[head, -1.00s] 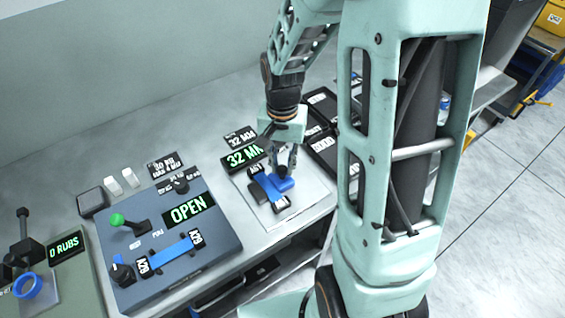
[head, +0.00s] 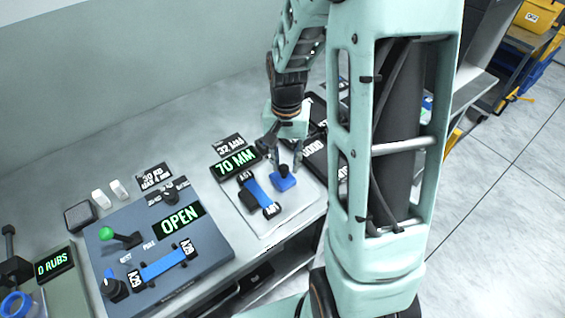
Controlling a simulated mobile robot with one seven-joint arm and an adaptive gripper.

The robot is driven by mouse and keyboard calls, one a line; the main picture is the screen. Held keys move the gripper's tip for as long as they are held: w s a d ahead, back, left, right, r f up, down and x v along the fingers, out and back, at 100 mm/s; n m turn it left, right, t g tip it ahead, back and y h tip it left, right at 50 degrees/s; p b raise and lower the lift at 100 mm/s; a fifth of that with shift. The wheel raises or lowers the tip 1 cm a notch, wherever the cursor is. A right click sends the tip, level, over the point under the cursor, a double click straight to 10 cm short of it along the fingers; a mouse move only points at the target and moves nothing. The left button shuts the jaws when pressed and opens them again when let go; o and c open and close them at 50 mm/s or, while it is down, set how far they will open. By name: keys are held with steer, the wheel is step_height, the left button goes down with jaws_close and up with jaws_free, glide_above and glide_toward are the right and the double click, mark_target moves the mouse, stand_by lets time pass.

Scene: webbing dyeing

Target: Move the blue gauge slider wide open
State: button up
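The blue gauge slider (head: 284,183) has a dark knob on top and sits on the pale gauge plate (head: 301,203), toward its right side. A gap separates it from the blue strap with tags (head: 258,191) to its left. The gauge display (head: 236,164) reads 70 MM in green. My gripper (head: 284,166) points down over the slider. Its fingers look spread apart, one on each side just above the knob. Whether a finger touches the knob is too small to tell.
A grey-blue device (head: 212,253) left of the gauge has an OPEN display (head: 178,219), a green-knobbed lever (head: 117,237) and a blue strap (head: 163,263). A display (head: 54,266) reading 0 RUBS is at far left. Black labelled trays (head: 316,150) lie behind my gripper.

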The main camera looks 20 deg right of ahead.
mark_target(285, 165)
steer(key=shift+o, duration=1)
step_height(285, 165, up, 12)
